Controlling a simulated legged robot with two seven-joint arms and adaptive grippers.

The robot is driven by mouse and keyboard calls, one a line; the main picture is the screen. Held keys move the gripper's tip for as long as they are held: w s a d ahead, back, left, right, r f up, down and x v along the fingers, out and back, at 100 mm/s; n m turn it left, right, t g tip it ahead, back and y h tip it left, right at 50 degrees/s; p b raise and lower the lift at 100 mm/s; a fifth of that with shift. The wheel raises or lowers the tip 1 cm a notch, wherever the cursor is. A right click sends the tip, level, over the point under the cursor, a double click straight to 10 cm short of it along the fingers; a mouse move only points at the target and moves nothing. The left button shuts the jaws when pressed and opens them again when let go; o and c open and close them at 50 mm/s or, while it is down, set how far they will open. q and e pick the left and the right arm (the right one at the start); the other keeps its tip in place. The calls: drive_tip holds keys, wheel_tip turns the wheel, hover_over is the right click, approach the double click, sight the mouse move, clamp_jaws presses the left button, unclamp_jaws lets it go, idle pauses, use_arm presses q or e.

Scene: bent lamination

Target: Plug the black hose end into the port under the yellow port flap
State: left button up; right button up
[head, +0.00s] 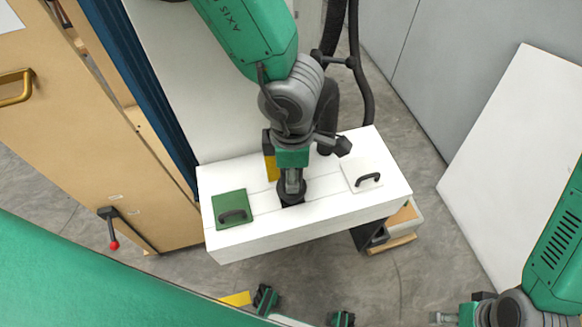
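A long white box (240,238) holds the ports on its top. The yellow port flap (270,168) stands raised near the middle, partly hidden behind my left gripper. My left gripper (292,182) points down over the middle of the box. Its fingers are close together around a dark round piece, which looks like the black hose end (291,193). A dark opening shows just beside this piece; how deep the end sits in it cannot be told. My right gripper (458,316) is at the bottom right, cut by the frame edge, away from the box; its fingers are unclear.
A green flap (230,209) and a white flap (363,176), each with a dark handle, lie flat on the box. A black hose (354,55) hangs behind my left arm. A wooden cabinet (75,120) stands at left, a white panel (515,165) at right.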

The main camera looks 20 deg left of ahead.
use_arm(q)
drive_tip(key=shift+d, duration=0.15)
drive_tip(key=shift+a+f+b, duration=0.25)
drive_tip(key=shift+f+b, duration=0.05)
drive_tip(key=shift+f, duration=0.45)
drive_tip(key=shift+f+b, duration=0.55)
drive_tip(key=shift+f, duration=0.35)
drive_tip(key=o, duration=1.1)
drive_tip(key=shift+r, duration=0.15)
